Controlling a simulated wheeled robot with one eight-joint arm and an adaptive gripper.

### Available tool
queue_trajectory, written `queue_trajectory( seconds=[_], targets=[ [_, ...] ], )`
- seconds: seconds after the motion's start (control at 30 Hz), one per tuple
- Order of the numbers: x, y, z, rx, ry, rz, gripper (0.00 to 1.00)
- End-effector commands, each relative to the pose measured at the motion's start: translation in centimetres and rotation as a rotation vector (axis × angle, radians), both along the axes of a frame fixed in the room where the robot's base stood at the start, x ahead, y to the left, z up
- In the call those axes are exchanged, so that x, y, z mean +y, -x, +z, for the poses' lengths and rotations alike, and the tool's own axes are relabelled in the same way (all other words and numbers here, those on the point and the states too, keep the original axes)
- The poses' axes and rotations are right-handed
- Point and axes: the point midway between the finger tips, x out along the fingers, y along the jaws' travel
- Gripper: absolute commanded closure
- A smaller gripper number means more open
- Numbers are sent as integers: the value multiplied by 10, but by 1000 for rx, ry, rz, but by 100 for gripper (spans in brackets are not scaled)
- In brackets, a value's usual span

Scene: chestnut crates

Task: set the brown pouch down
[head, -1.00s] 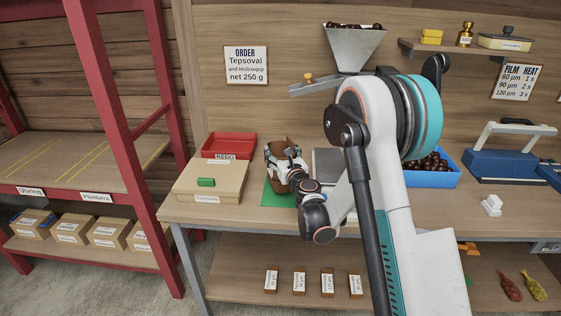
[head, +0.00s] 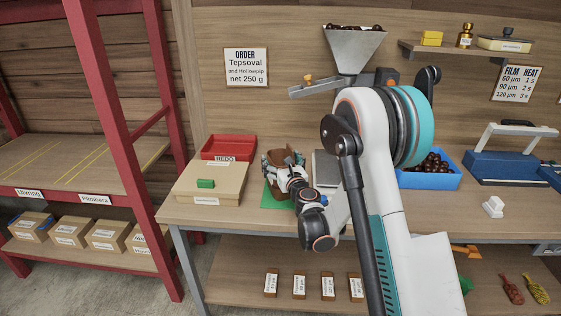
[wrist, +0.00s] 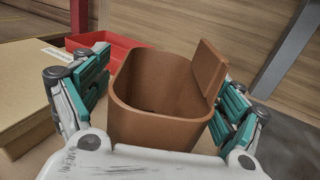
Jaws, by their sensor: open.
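The brown pouch (head: 285,155) stands upright at the green mat (head: 274,201), its base mostly hidden by my gripper. In the wrist view the pouch (wrist: 158,122) has an open top, a dark hollow inside and a raised flap at its right edge. My gripper (head: 284,168) is open around it. In the wrist view my gripper (wrist: 163,82) has one finger on each side of the pouch. A gap shows between the left finger and the pouch; contact on the right I cannot tell.
A cardboard box (head: 187,184) with a green block on it lies close on the left. A red tray (head: 229,140) is behind it.

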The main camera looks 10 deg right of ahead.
Motion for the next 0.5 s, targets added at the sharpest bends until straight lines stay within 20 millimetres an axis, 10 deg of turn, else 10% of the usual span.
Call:
queue_trajectory(
  seconds=[0.5],
  targets=[
    [-6, 73, 3, 0, 0, -1, 12]
  ],
)
